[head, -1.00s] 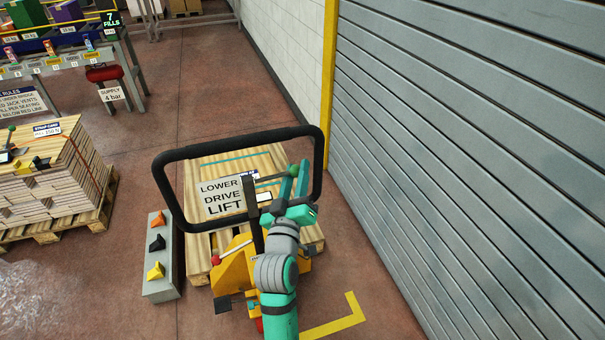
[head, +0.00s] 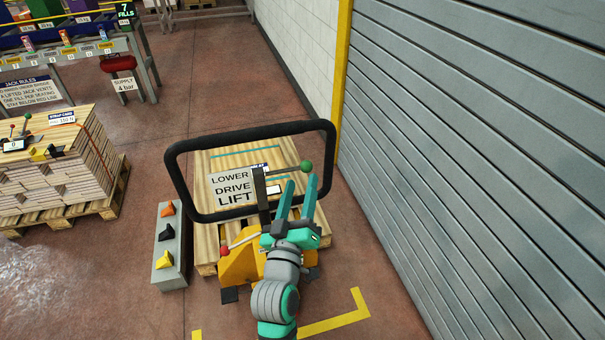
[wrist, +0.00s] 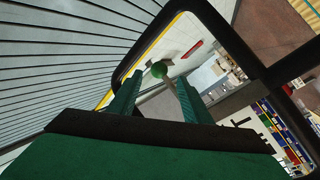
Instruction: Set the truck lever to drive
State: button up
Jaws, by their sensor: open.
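The truck lever (head: 287,171) is a thin rod ending in a green ball knob (head: 305,167). It reaches right from a dark upright post beside a sign (head: 230,188) reading LOWER, DRIVE, LIFT from top to bottom. The rod slopes slightly upward toward the knob, near the sign's upper part. My gripper (head: 301,183) is open, its teal fingers pointing at the knob. In the wrist view, the green knob shows just beyond and between the fingertips (wrist: 160,80), with nothing held. I cannot tell the lever's exact notch.
A black handle loop (head: 175,180) surrounds the sign and lever. The yellow truck body (head: 240,266) has a red-knobbed lever (head: 225,250). A grey block with coloured wedges (head: 172,250) stands left; a ribbed shutter (head: 470,150) is at right.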

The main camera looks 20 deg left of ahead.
jog(key=shift+v, duration=2.1)
jog(key=shift+a+r, duration=0.1)
jog(key=shift+a, duration=0.05)
jog(key=s+d+f+m+g, duration=0.1)
jog(key=s+d+f, duration=0.3)
jog(key=s+f, duration=0.35)
jog(key=s+d+f+m+g, duration=0.1)
jog(key=s+d+f+g, duration=0.1)
jog(key=s+d+f, duration=0.5)
jog(key=s+d+f+m+h, duration=0.1)
jog(key=s+d+f+m, duration=0.1)
jog(key=s, duration=0.7)
jog(key=s+d+f+m+g, duration=0.1)
jog(key=s+f+m, duration=0.2)
jog(key=s, duration=0.7)
jog(key=shift+s+d+f+m+g+h, duration=0.3)
jog(key=shift+s+d+f+m+h, duration=0.1)
jog(key=shift+f, duration=0.45)
